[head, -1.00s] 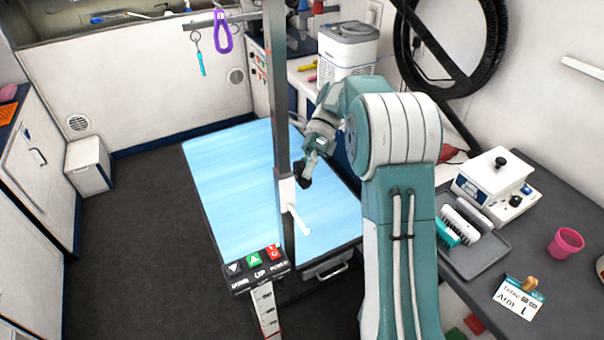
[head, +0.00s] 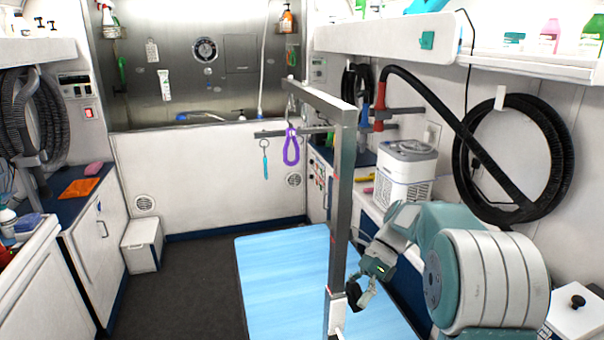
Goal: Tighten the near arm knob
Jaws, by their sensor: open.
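The grey grooming arm post (head: 343,190) rises from the light blue table (head: 285,275). A white clamp collar (head: 336,312) sits low on the post, at the bottom edge of the head view. Only a sliver of the white handle below it shows, and I cannot make out a separate knob. My gripper (head: 360,296) is open, its dark fingers pointing down just right of the collar. It looks empty, and I cannot tell whether it touches the post.
A purple loop (head: 291,148) and a teal strap (head: 265,160) hang from the crossbar. A white ribbed appliance (head: 406,172) stands on the right counter. A black coiled hose (head: 515,160) hangs on the right wall. Dark floor (head: 190,300) is clear left of the table.

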